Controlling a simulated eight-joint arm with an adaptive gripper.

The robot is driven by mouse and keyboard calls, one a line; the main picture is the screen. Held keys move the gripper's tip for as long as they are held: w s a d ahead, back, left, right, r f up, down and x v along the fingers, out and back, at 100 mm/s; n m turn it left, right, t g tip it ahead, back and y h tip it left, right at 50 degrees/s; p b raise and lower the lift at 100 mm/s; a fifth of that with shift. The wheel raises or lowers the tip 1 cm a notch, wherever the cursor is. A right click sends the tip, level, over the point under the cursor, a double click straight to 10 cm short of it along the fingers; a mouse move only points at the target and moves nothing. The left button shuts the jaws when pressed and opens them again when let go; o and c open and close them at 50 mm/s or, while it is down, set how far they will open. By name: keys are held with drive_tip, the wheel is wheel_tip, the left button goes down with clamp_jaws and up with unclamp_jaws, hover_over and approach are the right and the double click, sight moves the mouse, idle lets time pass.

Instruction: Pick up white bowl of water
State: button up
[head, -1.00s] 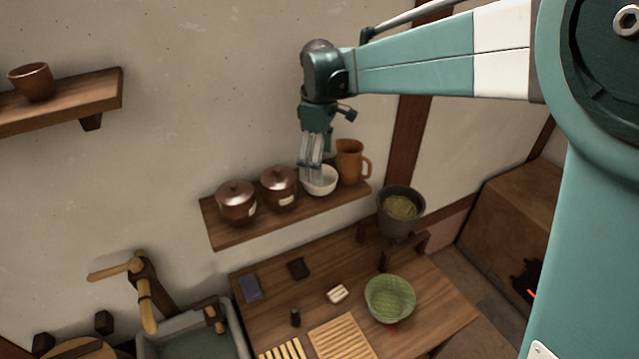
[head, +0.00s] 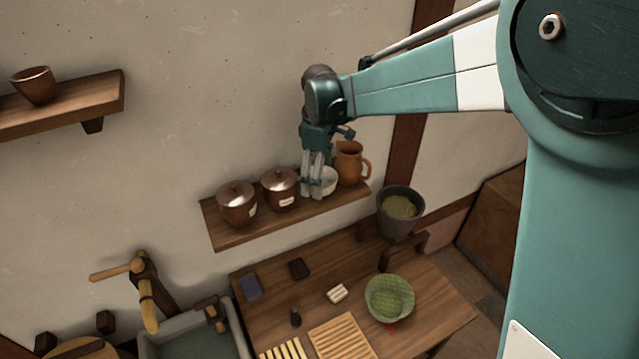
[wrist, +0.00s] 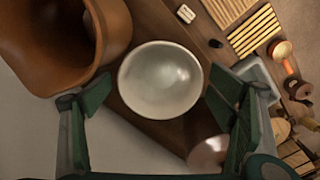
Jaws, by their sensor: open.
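The white bowl (head: 329,182) stands on the wall shelf (head: 235,236), between a lidded brown jar and a brown pitcher. In the wrist view the white bowl (wrist: 160,80) is upright, with a smooth, shiny inside that looks like water. My gripper (head: 313,194) is at the bowl's left side in the head view and hides part of it. In the wrist view my gripper (wrist: 160,115) is open, with one finger to each side of the bowl's near part. I cannot tell whether either finger touches it.
The brown pitcher (head: 349,163) stands close to the bowl's right. Two lidded jars (head: 281,188) (head: 237,203) stand to its left. Below is a wooden table (head: 330,290) with a green bowl (head: 389,298), a slatted board (head: 340,337) and small items. A grey pot (head: 400,213) stands at the table's back.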

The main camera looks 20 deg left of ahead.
drive_tip(key=shift+f, duration=0.3)
idle(0.4)
drive_tip(key=c, duration=1.1)
drive_tip(key=shift+r, duration=0.3)
drive_tip(key=shift+r+b, duration=0.7)
drive_tip(key=shift+r, duration=7.8)
drive_tip(key=shift+r, duration=0.2)
